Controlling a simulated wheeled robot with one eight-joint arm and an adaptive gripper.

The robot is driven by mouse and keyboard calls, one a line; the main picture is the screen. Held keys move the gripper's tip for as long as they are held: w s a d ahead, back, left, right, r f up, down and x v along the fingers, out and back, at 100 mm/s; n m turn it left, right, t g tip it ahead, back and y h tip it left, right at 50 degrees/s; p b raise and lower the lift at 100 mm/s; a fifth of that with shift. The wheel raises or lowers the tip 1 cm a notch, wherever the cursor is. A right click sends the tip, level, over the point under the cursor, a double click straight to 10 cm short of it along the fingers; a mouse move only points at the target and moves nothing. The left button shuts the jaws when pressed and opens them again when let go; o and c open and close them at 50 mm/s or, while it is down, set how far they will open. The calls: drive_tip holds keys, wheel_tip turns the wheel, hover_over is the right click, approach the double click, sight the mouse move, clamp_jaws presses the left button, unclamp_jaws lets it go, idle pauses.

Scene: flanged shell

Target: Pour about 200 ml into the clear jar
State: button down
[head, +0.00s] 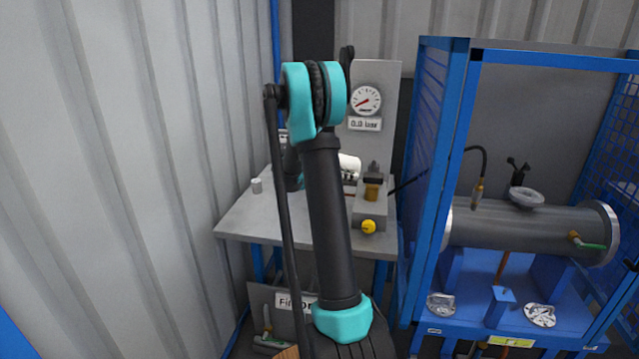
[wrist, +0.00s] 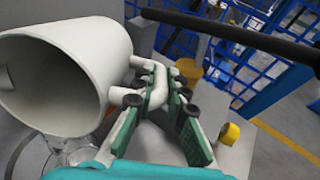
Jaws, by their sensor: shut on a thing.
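A white jug (wrist: 75,65) fills the upper left of the wrist view, tilted with its wide mouth toward the left. My gripper (wrist: 166,98) has its green fingers shut on the jug's handle. The clear jar (wrist: 72,152) shows partly below the jug; the jug and my wrist hide the rest. No liquid stream is visible, and I cannot tell the level in either vessel. In the head view, part of the white jug (head: 349,166) shows above the bench behind my arm, which hides my gripper and the jar.
A brass fitting (head: 372,190) and a yellow knob (head: 368,227) stand at right, below a dial gauge (head: 365,100). A blue cage (head: 432,180) with a large pipe (head: 530,232) borders the bench's right side.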

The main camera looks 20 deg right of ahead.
drive_tip(key=shift+a+r+h+p, duration=0.35)
drive_tip(key=shift+a+h, duration=0.15)
drive_tip(key=shift+h, duration=0.2)
idle(1.0)
drive_tip(key=shift+d+f+y, duration=0.15)
drive_tip(key=shift+d+y, duration=0.25)
drive_tip(key=shift+d, duration=0.05)
drive_tip(key=shift+s+d+f+y, duration=0.1)
drive_tip(key=shift+d+f+y, duration=0.15)
drive_tip(key=shift+y, duration=0.35)
drive_tip(key=shift+f+y, duration=0.25)
drive_tip(key=shift+y, duration=0.25)
drive_tip(key=shift+r+y, duration=0.25)
drive_tip(key=shift+y, duration=0.55)
drive_tip(key=shift+f+y, duration=0.45)
drive_tip(key=shift+y, duration=0.15)
drive_tip(key=shift+b, duration=0.35)
